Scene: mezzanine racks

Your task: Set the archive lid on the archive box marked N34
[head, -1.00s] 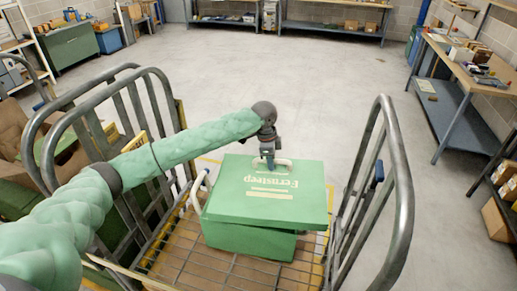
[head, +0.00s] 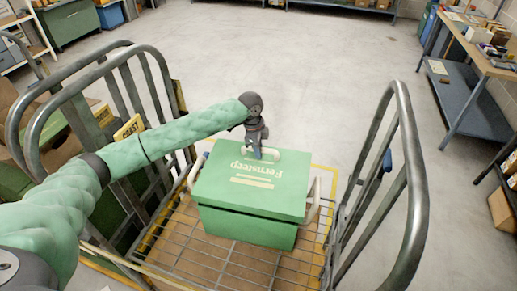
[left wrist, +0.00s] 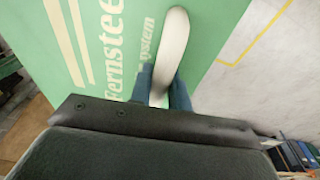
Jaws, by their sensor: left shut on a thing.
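The archive lid (head: 225,182) is a flat green panel with pale "Fernsteep" lettering and a white handle near its far edge. My left gripper (head: 257,154) is shut on that handle; the left wrist view shows the fingers (left wrist: 164,88) on both sides of it and the lid (left wrist: 205,40) below. The lid lies over the green archive box (head: 245,228), roughly lined up with it. I cannot tell whether it is fully seated or slightly above. White side handles show at the box's left and right. No N34 mark is readable. My right gripper is out of view.
The box stands on a wire-mesh base (head: 195,250) between tubular metal end frames, the right one (head: 412,190) close by. A yellow "CREST" label (head: 130,128) and cardboard boxes are at left. A workbench (head: 475,105) stands at right. The floor beyond is clear.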

